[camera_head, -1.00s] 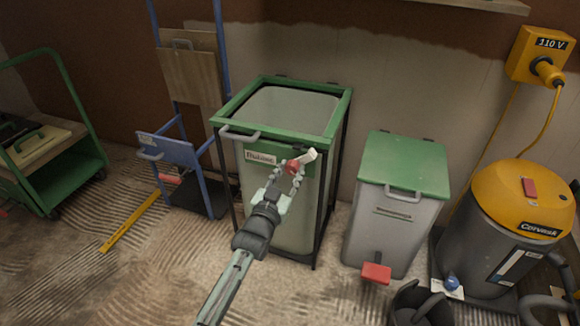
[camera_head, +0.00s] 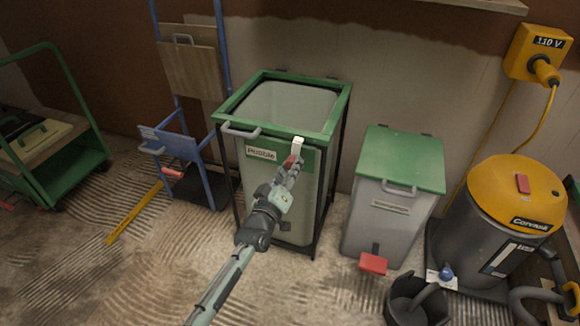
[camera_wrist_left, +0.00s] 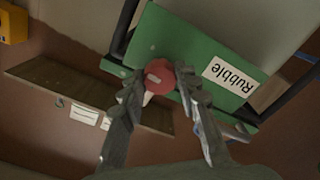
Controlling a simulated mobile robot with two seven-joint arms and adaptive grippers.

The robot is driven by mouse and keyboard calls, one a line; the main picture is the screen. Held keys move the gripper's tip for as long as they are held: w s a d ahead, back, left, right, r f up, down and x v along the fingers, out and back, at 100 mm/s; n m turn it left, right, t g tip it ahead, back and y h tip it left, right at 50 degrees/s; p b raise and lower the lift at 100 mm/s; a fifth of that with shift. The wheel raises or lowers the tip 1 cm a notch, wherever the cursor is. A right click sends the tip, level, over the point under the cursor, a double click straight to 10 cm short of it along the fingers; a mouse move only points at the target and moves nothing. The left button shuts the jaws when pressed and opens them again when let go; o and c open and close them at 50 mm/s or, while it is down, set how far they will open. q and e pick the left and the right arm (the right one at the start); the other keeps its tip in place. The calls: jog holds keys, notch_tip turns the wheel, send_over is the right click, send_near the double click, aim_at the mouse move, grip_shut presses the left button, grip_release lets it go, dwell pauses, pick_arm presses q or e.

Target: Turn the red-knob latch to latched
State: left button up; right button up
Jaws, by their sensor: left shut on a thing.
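The red-knob latch (camera_head: 298,146) is on the green front band of the bin labelled "Rubble" (camera_head: 262,153). Its pale lever points up and overlaps the bin's green rim in the head view. My left gripper (camera_head: 290,168) reaches up from below and is shut on the red knob, which it largely hides in the head view. In the left wrist view, the red knob (camera_wrist_left: 159,75) sits between the two fingertips (camera_wrist_left: 160,87), against the green band, with a bit of the pale lever below it. My right gripper is not in view.
A grey bin with a green lid (camera_head: 403,160) and red pedal stands to the right, beside a yellow-topped vacuum (camera_head: 515,200). A blue hand truck (camera_head: 185,150) stands left, with a yellow level (camera_head: 135,212) on the floor. Floor in front is mostly clear.

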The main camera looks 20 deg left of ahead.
pick_arm(q)
jog(key=shift+n, duration=0.6)
jog(key=o, duration=1.2)
jog(key=shift+c, duration=0.2)
jog(key=shift+s, duration=0.1)
jog(key=s, duration=1.2)
jog(key=shift+a, duration=0.2)
jog(key=shift+f, duration=0.1)
